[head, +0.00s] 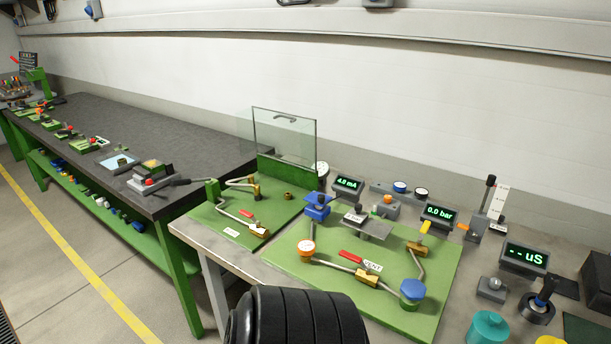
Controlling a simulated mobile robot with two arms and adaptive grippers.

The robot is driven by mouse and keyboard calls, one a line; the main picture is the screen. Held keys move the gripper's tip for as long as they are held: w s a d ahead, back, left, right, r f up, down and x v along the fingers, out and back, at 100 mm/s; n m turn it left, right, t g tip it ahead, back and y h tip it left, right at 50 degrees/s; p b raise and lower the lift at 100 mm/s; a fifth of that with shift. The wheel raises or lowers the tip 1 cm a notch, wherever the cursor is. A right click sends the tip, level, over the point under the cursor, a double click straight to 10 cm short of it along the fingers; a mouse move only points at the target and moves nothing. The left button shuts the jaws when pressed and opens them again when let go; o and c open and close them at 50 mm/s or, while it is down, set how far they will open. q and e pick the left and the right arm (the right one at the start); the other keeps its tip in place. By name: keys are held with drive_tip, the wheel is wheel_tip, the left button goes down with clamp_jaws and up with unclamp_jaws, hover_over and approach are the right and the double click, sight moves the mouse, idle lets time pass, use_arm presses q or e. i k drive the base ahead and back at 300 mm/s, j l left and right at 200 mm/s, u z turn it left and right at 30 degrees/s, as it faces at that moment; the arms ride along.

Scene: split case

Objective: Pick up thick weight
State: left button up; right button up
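I cannot single out the thick weight for certain. A dark round piece with an upright knob (537,308) stands at the right of the near bench. A small grey block with a rounded top (491,290) sits left of it. A flat grey metal plate (367,227) lies over the green panel in the middle. Neither gripper shows in the head view. A black ribbed part, which looks like mine, rises at the bottom centre and covers the bench's front edge there.
The near bench holds a green panel (420,322) with pipes, valves and a blue knob (412,289). Displays (525,256) stand behind. A teal cylinder (487,329) is at the front right. A clear upright screen (285,140) stands left. A dark-topped bench (190,133) extends left.

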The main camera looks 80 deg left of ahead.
sight(356, 216)
drive_tip(key=u, duration=2.1)
drive_tip(key=l+u, duration=0.1)
drive_tip(key=k+l, duration=0.05)
